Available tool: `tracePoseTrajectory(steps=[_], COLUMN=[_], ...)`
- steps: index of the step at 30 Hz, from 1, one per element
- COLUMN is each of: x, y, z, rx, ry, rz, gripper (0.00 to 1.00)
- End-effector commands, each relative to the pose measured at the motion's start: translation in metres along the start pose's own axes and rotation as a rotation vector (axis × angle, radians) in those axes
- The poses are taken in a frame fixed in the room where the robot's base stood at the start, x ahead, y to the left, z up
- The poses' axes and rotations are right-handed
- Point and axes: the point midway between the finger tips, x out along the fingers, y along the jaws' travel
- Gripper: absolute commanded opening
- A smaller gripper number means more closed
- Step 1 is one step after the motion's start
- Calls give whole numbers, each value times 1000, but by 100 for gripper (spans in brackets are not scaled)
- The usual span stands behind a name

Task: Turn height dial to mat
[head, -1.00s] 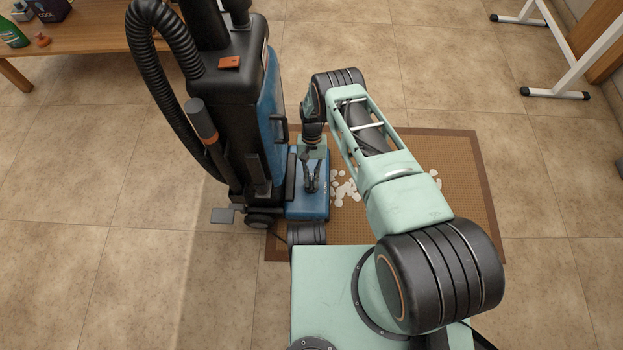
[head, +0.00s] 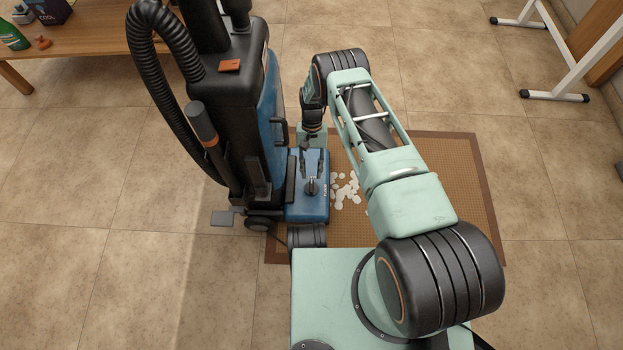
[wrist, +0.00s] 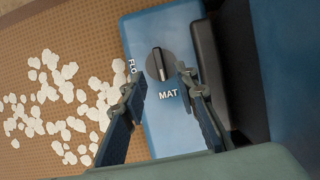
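A second label (wrist: 132,70), partly hidden by a finger, shows "FLO". In the head view the dial (head: 312,187) is uncovered on the blue head. My gripper (head: 312,172) is open and empty, just behind the dial in the head view. In the wrist view my gripper's fingertips (wrist: 160,79) are apart, and the dial shows clear of both.
The upright vacuum body (head: 235,130) stands left of my gripper. A brown mat (head: 470,190) with several white pieces (head: 345,190) lies right of the floor head. A wooden table (head: 100,35) stands at the far left.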

Motion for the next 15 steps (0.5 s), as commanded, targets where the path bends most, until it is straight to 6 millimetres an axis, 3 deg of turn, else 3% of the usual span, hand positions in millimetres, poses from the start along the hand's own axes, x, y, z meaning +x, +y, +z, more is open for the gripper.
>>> tracePoseTrajectory(steps=[6,15], x=[-44,-65], y=[0,1], z=[0,0], rx=[1,1], ry=[1,-2], rz=[-1,1], gripper=[28,28])
